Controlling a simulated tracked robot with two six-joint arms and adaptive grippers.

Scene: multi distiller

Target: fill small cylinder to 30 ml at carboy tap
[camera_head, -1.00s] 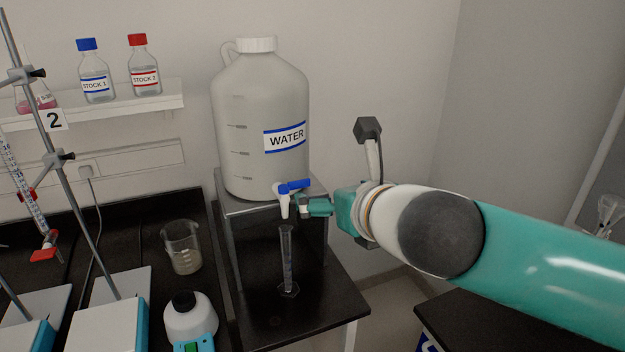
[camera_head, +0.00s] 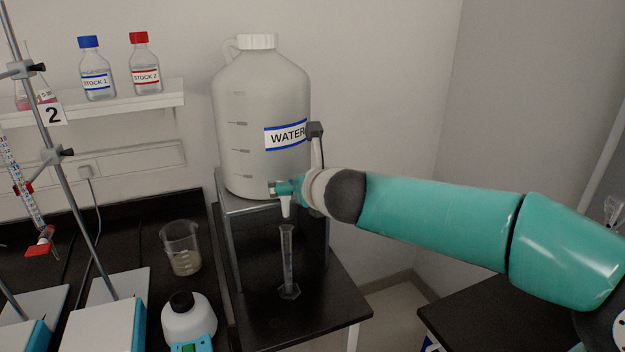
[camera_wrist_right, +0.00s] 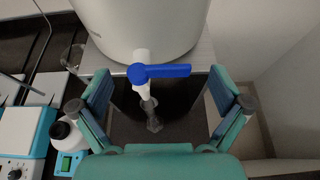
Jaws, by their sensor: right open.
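The white carboy (camera_head: 262,95) labelled WATER stands on a metal stand. Its tap spout (camera_head: 286,208) points down; the blue tap lever (camera_wrist_right: 165,72) shows in the right wrist view, extending right from the tap body. The clear small cylinder (camera_head: 288,262) stands upright on the black surface below the spout; it also shows in the right wrist view (camera_wrist_right: 153,118). I cannot tell its water level. My right gripper (camera_head: 280,188) is at the tap, hiding the lever in the head view. Its open fingers (camera_wrist_right: 160,78) lie either side of the lever, apart from it. My left gripper is not in view.
A beaker (camera_head: 181,250) and a white flask-like vessel (camera_head: 188,318) stand left of the cylinder. The metal stand (camera_head: 232,235) rises close behind the cylinder. Stock bottles (camera_head: 97,75) sit on a shelf. Burette stands occupy the far left.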

